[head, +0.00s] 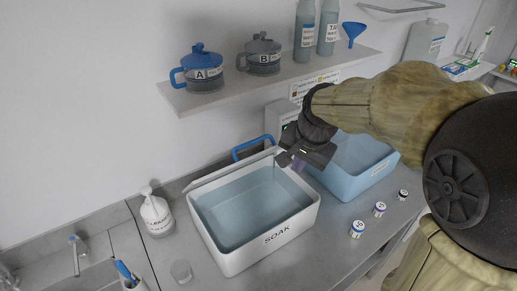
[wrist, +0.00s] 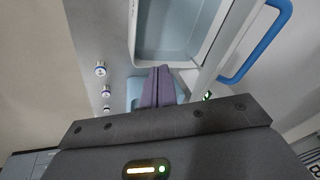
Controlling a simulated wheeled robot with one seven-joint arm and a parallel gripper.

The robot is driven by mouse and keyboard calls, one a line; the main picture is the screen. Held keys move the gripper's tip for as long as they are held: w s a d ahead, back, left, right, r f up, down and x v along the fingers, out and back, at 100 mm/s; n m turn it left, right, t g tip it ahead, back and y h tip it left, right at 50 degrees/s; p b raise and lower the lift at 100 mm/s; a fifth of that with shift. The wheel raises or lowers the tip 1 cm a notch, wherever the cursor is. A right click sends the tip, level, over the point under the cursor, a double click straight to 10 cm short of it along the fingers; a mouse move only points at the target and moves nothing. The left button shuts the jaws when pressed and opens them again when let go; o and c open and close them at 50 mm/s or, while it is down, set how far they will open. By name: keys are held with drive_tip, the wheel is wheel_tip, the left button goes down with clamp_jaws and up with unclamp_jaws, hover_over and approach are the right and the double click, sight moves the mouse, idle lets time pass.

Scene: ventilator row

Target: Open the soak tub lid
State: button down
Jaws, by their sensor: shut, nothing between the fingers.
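The white soak tub (head: 268,241), marked SOAK, stands on the counter with its top uncovered and bluish liquid showing inside. Its lid (head: 228,169) is raised along the tub's back edge and seen nearly edge-on. The lid's blue handle (head: 252,146) shows behind it. In the wrist view the lid (wrist: 211,48) and blue handle (wrist: 262,45) are at the right, beside the open tub (wrist: 165,62). My gripper (head: 297,164) is above the tub's back right corner, its purple fingers (wrist: 158,86) together and empty. It appears apart from the handle.
A pale blue tub (head: 352,184) stands just right of the soak tub. Several small labelled vials (head: 357,229) stand in front of it. A cleaner bottle (head: 157,213) and a clear cup (head: 181,271) are at left. A shelf (head: 270,84) with jars A and B overhangs behind.

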drive_tip(key=w+a+r+m+y+b, duration=0.1)
drive_tip(key=w+a+r+m+b, duration=0.1)
drive_tip(key=w+a+r+m, duration=0.2)
drive_tip(key=a+r, duration=0.3)
drive_tip(key=r, duration=0.2)
drive_tip(key=shift+r+m+t+y, duration=0.3)
drive_tip(key=shift+r+m, duration=0.1)
drive_tip(key=shift+a+f, duration=0.1)
drive_tip(key=shift+a, duration=0.05)
drive_tip(key=p+x, duration=0.1)
drive_tip(key=x, duration=0.9)
